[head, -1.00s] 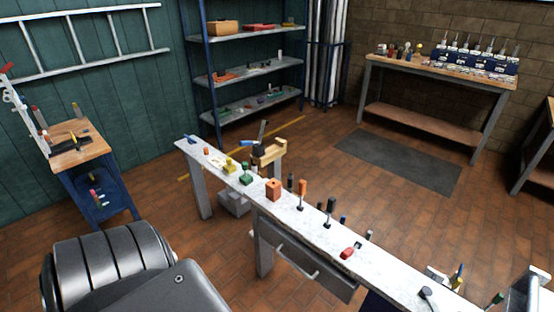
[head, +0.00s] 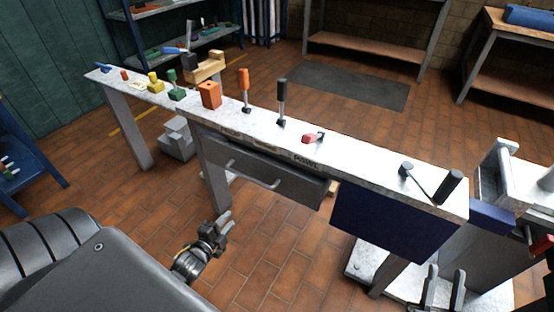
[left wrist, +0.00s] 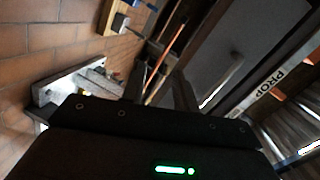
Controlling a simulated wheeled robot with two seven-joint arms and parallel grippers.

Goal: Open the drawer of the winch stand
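The winch stand (head: 350,150) is a long, narrow white-topped bench running from upper left to lower right. Its grey drawer (head: 225,160) sits under the top and looks closed. A silver bar handle (head: 252,178) is on the drawer front. My left gripper (head: 226,217) is below and in front of the drawer, apart from the handle. The left wrist view shows its two fingers (left wrist: 160,88) spread with nothing clearly between them. A "PROP" label (left wrist: 272,80) shows at right in that view. My right gripper (head: 445,272) is open and empty at lower right, beside the stand's right end.
Tools and blocks, including an orange block (head: 209,95) and a red piece (head: 313,138), stand on the top. A dark blue panel (head: 385,222) hangs right of the drawer. A grey vise-like machine (head: 490,195) is at far right. Floor before the drawer is clear.

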